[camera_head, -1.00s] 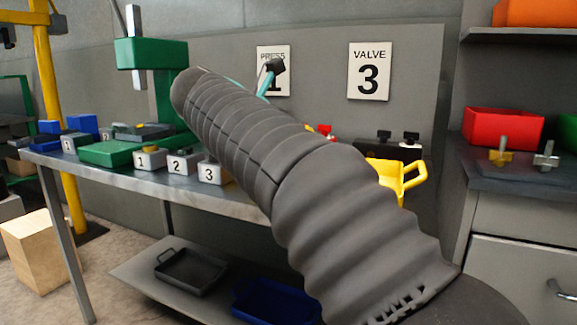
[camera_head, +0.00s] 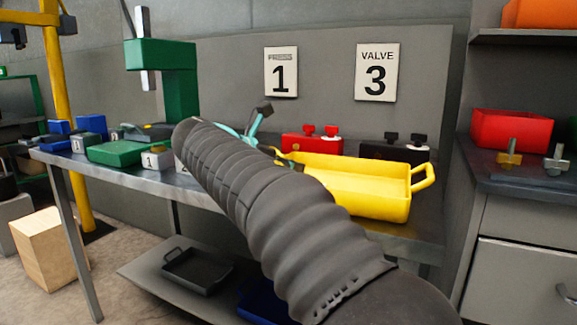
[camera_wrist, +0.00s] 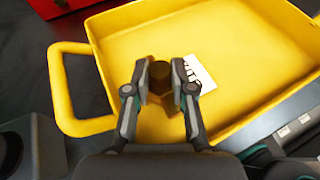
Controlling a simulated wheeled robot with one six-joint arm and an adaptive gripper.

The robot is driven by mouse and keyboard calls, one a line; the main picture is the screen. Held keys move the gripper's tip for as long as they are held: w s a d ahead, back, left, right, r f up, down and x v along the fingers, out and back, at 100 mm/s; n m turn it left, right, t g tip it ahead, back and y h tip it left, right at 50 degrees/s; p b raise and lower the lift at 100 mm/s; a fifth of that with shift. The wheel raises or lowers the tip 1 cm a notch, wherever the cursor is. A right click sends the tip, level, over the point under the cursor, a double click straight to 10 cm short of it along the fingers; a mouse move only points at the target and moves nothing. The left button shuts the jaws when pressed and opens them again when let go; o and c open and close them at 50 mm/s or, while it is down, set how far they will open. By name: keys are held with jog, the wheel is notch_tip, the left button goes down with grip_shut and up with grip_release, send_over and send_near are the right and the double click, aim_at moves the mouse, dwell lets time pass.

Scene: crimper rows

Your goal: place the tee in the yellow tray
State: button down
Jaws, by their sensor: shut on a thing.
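The yellow tray (camera_head: 385,205) sits on the bench to the right of my arm in the head view. It fills much of the wrist view (camera_wrist: 240,62), with its floor and a white label (camera_wrist: 200,76) showing. In the wrist view my gripper (camera_wrist: 163,82) is over the tray's inside, with its fingers shut on the tee (camera_wrist: 158,77). The tee looks brown and dark, and is partly hidden by the fingers. I cannot tell whether it touches the tray floor. In the head view my arm hides the tee.
A red valve block (camera_head: 312,145) and a black one (camera_head: 395,152) stand behind the tray. A green press (camera_head: 175,75) and numbered blocks (camera_head: 157,159) are at the left. A right-hand counter holds a red bin (camera_head: 510,130) and two fittings (camera_head: 509,155).

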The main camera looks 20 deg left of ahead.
jog(key=c, duration=1)
grip_release()
jog(key=shift+f, duration=0.15)
jog(key=shift+s+a+r, duration=0.1)
jog(key=shift+s+r, duration=0.1)
jog(key=shift+r, duration=0.05)
jog(key=v, duration=1.1)
jog(key=shift+s, duration=0.25)
jog(key=shift+a, duration=0.1)
